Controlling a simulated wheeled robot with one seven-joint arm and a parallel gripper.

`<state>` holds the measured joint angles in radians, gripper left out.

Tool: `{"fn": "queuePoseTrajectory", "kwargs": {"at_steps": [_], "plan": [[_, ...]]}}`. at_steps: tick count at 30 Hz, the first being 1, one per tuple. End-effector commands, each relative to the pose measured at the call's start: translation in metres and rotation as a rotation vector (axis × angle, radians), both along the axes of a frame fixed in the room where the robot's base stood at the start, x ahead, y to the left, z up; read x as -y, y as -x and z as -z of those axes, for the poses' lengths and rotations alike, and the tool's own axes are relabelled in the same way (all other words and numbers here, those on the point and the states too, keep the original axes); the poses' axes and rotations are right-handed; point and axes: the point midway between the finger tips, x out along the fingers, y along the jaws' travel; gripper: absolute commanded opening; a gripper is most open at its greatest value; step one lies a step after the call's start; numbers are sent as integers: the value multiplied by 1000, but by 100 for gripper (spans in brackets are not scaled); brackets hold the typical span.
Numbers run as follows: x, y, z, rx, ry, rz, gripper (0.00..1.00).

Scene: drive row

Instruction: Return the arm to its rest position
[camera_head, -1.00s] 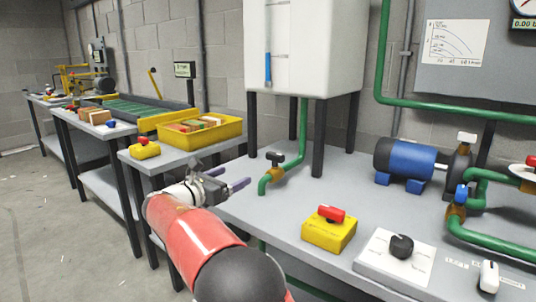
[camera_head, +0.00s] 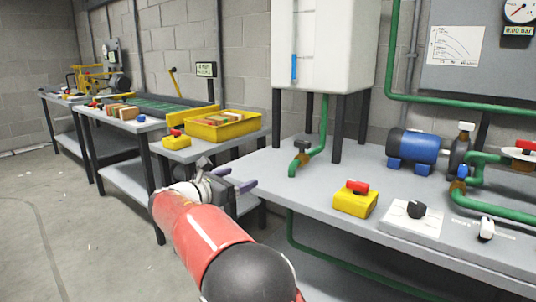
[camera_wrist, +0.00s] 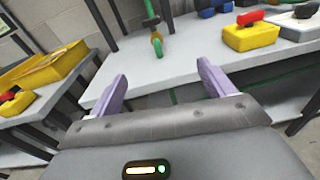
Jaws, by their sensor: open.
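My gripper (camera_head: 236,181) is at the end of my red arm, in the lower middle of the head view. Its two purple fingers are apart with nothing between them. It is in front of the near bench (camera_head: 262,186), by that bench's left end. In the wrist view my gripper (camera_wrist: 162,88) shows both fingers spread, with the bench edge and floor beyond them. My arm reaches forward and to the left from the bottom of the head view.
On the near bench stand a white tank (camera_head: 325,45), a blue motor (camera_head: 418,147), a yellow box with a red switch (camera_head: 355,203) and a black knob panel (camera_head: 408,222). A yellow tray (camera_head: 222,127) sits on the bench to the left. The floor at left is open.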

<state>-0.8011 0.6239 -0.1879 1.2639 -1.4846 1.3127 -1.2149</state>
Motion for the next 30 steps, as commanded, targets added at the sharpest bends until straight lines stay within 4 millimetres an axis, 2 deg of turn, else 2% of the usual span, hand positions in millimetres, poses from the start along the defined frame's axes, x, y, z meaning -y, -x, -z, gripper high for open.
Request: {"fn": "queuePoseTrajectory", "kwargs": {"at_steps": [5, 11, 17, 20, 21, 24, 27, 30], "plan": [[33, 7, -1, -7, -112, 44, 82], [84, 24, -1, -8, -303, 121, 82], [148, 61, 4, 17, -587, 250, 82], [187, 96, 9, 55, -793, 354, 82], [202, 115, 13, 76, -890, 408, 82], [233, 165, 23, 146, -1137, 547, 82], [251, 217, 36, 236, -1374, 697, 82], [260, 268, 50, 344, -1600, 853, 82]]}}
